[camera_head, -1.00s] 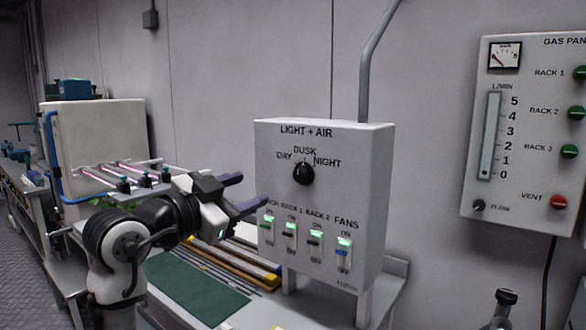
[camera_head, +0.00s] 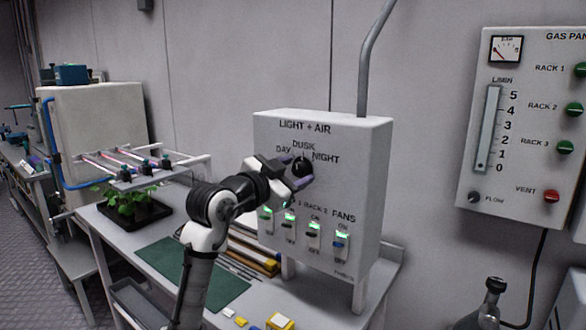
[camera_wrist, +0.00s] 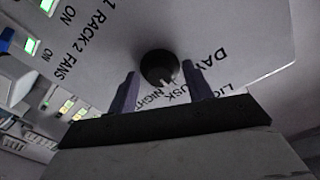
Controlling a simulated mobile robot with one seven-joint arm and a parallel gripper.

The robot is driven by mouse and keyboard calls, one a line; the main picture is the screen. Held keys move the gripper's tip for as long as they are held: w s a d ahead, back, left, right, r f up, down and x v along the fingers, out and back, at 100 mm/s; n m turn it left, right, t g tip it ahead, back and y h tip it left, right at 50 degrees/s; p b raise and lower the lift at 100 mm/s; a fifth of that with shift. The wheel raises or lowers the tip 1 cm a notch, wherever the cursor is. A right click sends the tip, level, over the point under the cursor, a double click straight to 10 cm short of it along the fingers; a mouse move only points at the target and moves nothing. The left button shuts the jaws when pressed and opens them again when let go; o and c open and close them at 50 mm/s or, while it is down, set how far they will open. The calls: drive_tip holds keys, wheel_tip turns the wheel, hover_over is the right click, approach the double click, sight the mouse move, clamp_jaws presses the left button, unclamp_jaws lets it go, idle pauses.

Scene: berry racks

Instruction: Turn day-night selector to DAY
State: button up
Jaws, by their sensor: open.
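The day-night selector is a round black knob (camera_head: 303,167) on the front of the grey LIGHT + AIR box (camera_head: 345,145), with DAY, DUSK and NIGHT printed around its top. I cannot read its pointer clearly. My gripper (camera_head: 294,172) is at the box front with its purple-grey fingers open, one above and one below the knob's left side, partly covering it. In the wrist view the knob (camera_wrist: 158,66) sits between the two spread fingertips (camera_wrist: 160,72), with gaps visible on both sides. I cannot tell whether the fingers reach past its face.
A row of lit rocker switches (camera_head: 290,228) lies just below the knob. The gas panel (camera_head: 525,130) hangs on the wall at right. A plant tray (camera_head: 135,218) under a rack, a green mat (camera_head: 190,272) and small yellow items (camera_head: 280,322) are on the bench.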

drive_tip(key=shift+c, duration=0.3)
drive_tip(key=c, duration=0.9)
drive_tip(key=shift+n, duration=0.3)
drive_tip(key=n+p, duration=0.1)
drive_tip(key=n, duration=0.4)
drive_tip(key=shift+d, duration=0.1)
drive_tip(key=shift+n+p, duration=0.9)
drive_tip(key=shift+n, duration=1.3)
